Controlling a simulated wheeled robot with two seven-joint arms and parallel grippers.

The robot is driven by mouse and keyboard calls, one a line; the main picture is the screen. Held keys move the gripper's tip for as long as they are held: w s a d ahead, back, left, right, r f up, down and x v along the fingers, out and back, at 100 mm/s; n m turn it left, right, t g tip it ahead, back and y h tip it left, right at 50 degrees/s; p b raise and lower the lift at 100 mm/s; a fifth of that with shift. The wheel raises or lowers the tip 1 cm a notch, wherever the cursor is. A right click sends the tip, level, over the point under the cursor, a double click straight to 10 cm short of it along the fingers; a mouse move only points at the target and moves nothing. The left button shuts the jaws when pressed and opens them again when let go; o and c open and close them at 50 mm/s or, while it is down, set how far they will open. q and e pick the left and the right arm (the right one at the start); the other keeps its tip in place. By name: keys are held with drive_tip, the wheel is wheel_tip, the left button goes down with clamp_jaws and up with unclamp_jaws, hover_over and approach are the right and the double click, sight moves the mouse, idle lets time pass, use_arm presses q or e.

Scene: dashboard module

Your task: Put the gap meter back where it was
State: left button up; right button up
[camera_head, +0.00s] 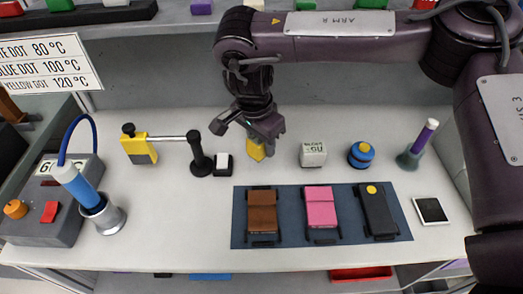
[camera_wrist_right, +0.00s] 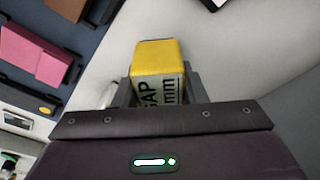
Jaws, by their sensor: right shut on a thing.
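The gap meter is a small yellow block (camera_head: 256,153) below my right gripper in the head view. In the right wrist view the gap meter (camera_wrist_right: 157,57) shows a yellow face and a pale label reading "GAP mm". My right gripper (camera_head: 262,141) is shut on it, with a finger on each side, pointing down over the back middle of the table. I cannot tell whether the meter touches the table. My left gripper is in neither view.
A black stand with a rod and a yellow-black block (camera_head: 139,150) is to the left, a small black-white piece (camera_head: 223,164) close by. A white cube (camera_head: 313,154), a blue knob (camera_head: 361,155) and a purple-handled tool (camera_head: 416,147) stand right. A blue mat (camera_head: 292,235) holds three modules in front.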

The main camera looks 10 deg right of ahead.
sight(261, 152)
wheel_tip(261, 152, down, 3)
drive_tip(key=shift+s+f, duration=0.1)
drive_tip(key=shift+f, duration=0.05)
drive_tip(key=shift+w+f+p, duration=0.3)
drive_tip(key=shift+f, duration=0.1)
drive_tip(key=shift+f, duration=0.2)
drive_tip(key=o, duration=1.2)
drive_tip(key=shift+c, duration=0.2)
drive_tip(key=r, duration=0.4)
drive_tip(key=a+r, duration=0.1)
drive_tip(key=r, duration=0.3)
drive_tip(key=s+r, duration=0.1)
drive_tip(key=r, duration=0.3)
drive_tip(key=shift+a+r, duration=0.15)
drive_tip(key=shift+a, duration=0.1)
